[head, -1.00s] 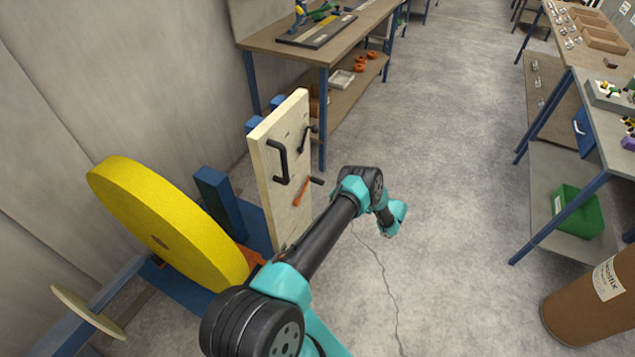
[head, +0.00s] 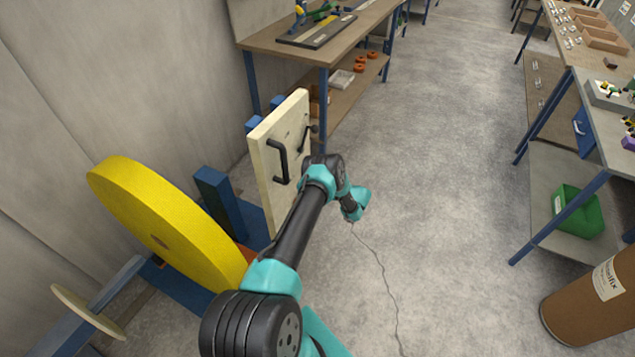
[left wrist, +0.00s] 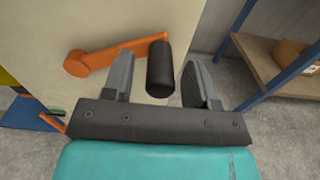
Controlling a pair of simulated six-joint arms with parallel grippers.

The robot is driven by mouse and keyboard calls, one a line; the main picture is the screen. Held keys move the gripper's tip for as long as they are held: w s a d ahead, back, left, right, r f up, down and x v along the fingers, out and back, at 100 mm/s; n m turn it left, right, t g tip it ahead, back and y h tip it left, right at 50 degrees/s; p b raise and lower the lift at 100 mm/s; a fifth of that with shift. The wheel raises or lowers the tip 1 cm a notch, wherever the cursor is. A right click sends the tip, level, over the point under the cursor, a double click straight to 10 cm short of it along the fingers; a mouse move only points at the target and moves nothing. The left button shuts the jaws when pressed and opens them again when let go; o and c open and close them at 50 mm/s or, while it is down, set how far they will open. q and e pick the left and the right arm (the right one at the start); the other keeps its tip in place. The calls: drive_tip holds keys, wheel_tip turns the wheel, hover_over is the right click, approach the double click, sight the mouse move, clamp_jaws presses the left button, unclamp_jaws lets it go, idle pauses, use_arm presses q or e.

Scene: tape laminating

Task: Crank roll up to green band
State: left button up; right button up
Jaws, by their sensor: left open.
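A large yellow roll (head: 165,222) stands upright on a blue frame at the left. A pale board (head: 262,165) with black handles stands to its right. In the left wrist view an orange crank arm (left wrist: 115,55) with a black grip (left wrist: 160,69) sits on the board's face (left wrist: 60,30). My left gripper (left wrist: 165,80) is open, with one finger on each side of the black grip, which shows between them; I cannot tell if they touch it. In the head view my arm hides the crank. No green band on the roll is visible. My right gripper is not in view.
A workbench (head: 290,50) stands behind the board. Another bench (head: 595,100) with a green bin (head: 575,208) below is at the right, near a brown drum (head: 590,305). The floor (head: 440,190) between them is clear.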

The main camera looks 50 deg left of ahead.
use_arm(q)
drive_tip(key=shift+x, duration=0.85)
drive_tip(key=shift+c, duration=0.2)
clamp_jaws()
